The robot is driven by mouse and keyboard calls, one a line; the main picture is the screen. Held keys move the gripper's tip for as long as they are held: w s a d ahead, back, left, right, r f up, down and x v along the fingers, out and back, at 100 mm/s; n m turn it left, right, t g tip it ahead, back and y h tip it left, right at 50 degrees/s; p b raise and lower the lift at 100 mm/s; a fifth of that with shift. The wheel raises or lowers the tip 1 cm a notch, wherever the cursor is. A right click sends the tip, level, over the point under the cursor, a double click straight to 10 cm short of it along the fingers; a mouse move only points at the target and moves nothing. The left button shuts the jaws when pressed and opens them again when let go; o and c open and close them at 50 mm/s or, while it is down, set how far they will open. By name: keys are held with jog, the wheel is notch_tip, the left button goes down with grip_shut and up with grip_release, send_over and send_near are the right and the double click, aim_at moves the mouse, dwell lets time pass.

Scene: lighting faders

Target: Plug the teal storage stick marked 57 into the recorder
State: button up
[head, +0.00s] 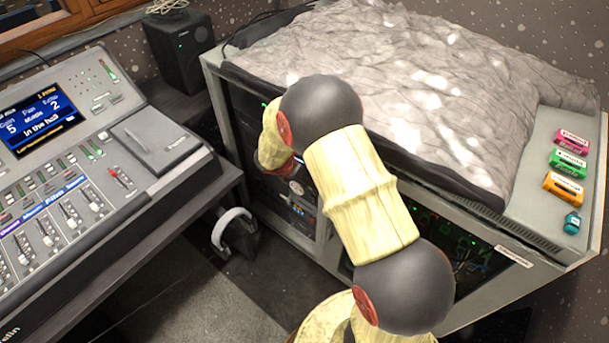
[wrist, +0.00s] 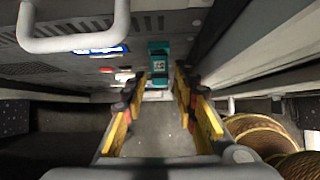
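In the wrist view a teal stick (wrist: 158,64) stands out against the grey equipment front, just beyond my fingertips; I cannot read its marking or tell how far it is seated. My gripper (wrist: 156,84) has its yellow-and-black fingers apart, one on each side of the stick's line, with a visible gap to it. In the head view my arm covers the gripper and the recorder area in the rack. A small teal piece (head: 572,222) lies on the rack's right top edge.
Pink (head: 572,142), green (head: 567,162) and orange (head: 563,187) sticks lie on the rack top (head: 525,215). A grey cloth (head: 400,75) covers most of it. The wrist view shows a metal handle (wrist: 78,42) and a blue display (wrist: 102,50). A mixing console (head: 75,190) stands left.

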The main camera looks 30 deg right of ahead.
jog(key=shift+o, duration=1.3)
jog(key=shift+a, duration=0.1)
jog(key=v, duration=1.2)
